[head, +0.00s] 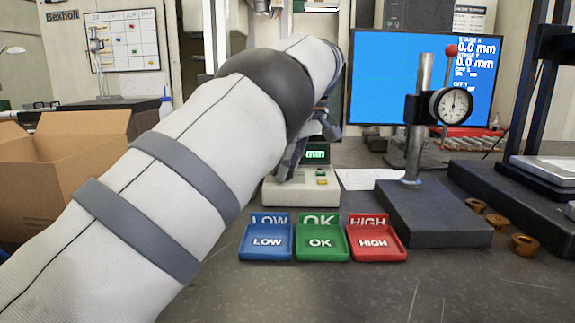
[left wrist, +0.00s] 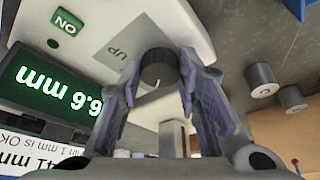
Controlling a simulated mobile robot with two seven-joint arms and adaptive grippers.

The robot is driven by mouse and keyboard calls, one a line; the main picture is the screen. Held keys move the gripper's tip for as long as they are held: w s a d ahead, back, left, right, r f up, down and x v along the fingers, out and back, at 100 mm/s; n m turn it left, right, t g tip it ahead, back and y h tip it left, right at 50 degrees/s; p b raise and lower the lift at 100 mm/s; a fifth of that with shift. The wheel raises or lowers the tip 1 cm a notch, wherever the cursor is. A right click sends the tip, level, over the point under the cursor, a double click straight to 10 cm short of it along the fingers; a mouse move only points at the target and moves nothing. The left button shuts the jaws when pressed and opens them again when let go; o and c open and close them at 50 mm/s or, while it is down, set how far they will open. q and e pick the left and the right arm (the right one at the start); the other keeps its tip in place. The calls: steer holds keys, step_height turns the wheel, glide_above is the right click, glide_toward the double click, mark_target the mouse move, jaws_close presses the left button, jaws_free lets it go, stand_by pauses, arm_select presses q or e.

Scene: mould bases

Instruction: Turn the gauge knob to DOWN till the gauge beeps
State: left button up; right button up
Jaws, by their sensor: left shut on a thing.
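The gauge (head: 292,192) is a pale box behind the coloured trays, partly hidden by my left arm. Its green display (head: 317,154) shows "mm"; in the left wrist view the lit display (left wrist: 48,85) appears upside down. The knob (left wrist: 158,67) is a dark round cylinder beside a grey "UP" label (left wrist: 118,50) and near a green "ON" label (left wrist: 65,22). My left gripper (left wrist: 160,85) is shut on the knob, one finger on each side. In the head view, my left gripper (head: 293,160) reaches down at the gauge. A DOWN label is not visible.
In front of the gauge are LOW (head: 266,243), OK (head: 320,243) and HIGH (head: 374,243) trays. A dial indicator stand (head: 430,215) and several brown bushings (head: 525,245) are right. A cardboard box (head: 60,180) is left. The front bench is clear.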

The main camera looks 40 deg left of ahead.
arm_select(q)
steer(key=o, duration=1.1)
steer(key=shift+o, duration=0.2)
steer(key=v, duration=0.5)
steer(key=shift+d, duration=0.45)
steer(key=d, duration=1.1)
steer(key=shift+w, duration=0.15)
